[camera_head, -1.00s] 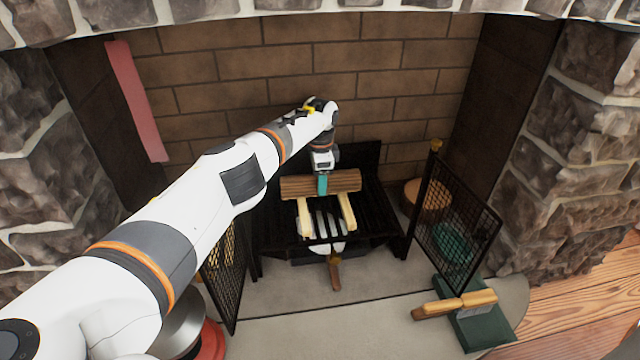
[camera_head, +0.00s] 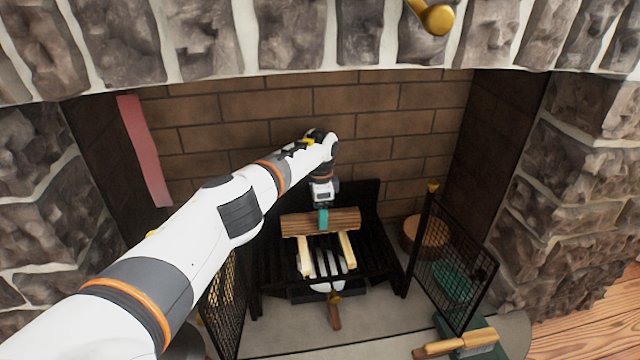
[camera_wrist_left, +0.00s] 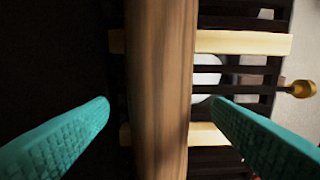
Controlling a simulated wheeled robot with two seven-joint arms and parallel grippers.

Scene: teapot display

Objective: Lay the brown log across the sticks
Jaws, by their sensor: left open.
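The brown log (camera_head: 345,222) lies crosswise near the back of the two pale sticks (camera_head: 347,250) on the black grate. In the left wrist view the log (camera_wrist_left: 160,60) passes over both sticks, the upper stick (camera_wrist_left: 240,43) and the lower one (camera_wrist_left: 207,135), and they show on both sides of it. My left gripper (camera_head: 323,219) is at the log's middle. In the left wrist view its teal fingers (camera_wrist_left: 159,103) are open, one on each side of the log, with visible gaps. My right gripper is not in view.
The black grate (camera_head: 375,245) stands before the brick back wall (camera_head: 355,100). Mesh screens flank it, the right one (camera_head: 450,280) near a round wood piece (camera_head: 432,230). A wooden-handled tool (camera_head: 335,315) is at the front, and a brush (camera_head: 455,345) lies lower right.

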